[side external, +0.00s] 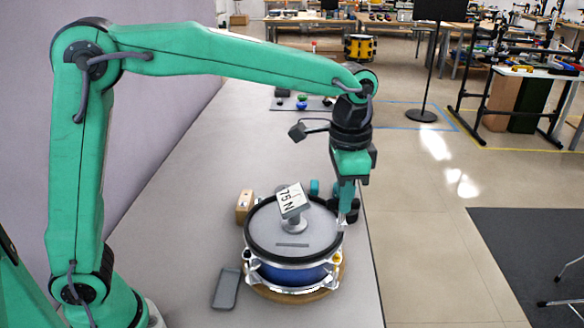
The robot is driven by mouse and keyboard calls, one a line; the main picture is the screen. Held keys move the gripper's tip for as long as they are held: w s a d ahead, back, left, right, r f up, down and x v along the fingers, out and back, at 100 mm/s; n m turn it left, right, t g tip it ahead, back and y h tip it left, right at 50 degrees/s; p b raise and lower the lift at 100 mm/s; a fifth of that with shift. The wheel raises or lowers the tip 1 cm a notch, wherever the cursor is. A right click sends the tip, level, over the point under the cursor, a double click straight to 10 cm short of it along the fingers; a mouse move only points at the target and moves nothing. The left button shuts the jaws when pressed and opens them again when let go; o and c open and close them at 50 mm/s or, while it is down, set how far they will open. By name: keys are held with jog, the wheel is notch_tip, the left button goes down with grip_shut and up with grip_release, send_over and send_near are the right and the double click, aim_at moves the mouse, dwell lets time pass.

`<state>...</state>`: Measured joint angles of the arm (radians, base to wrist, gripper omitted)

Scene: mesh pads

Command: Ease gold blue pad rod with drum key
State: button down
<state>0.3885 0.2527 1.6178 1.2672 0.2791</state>
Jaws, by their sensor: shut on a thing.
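The blue pad (290,273) is a round drum with a grey mesh head and a dark hoop, standing on a wooden base near the table's right edge. A gold-coloured rod fitting (336,257) shows at its front right. My gripper (343,221) points down at the drum's right rim, behind the gold fitting. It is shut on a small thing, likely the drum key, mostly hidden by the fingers. A gauge (291,201) with a tilted plate reading "75 N" stands on the head.
A wooden block (244,206) is left of the drum, and a grey tray (227,289) lies at its front left. A small teal object (314,187) is just behind it. The table (205,190) is clear farther left.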

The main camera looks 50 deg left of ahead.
jog(key=shift+s+d+r+m, duration=0.1)
jog(key=shift+s+d+m, duration=0.3)
jog(key=shift+s+m, duration=0.25)
jog(key=shift+w+f, duration=0.1)
jog(key=shift+f, duration=0.15)
send_over(337, 255)
jog(key=shift+f, duration=3.05)
jog(key=shift+f, duration=0.1)
jog(key=c, duration=2)
grip_release()
grip_shut()
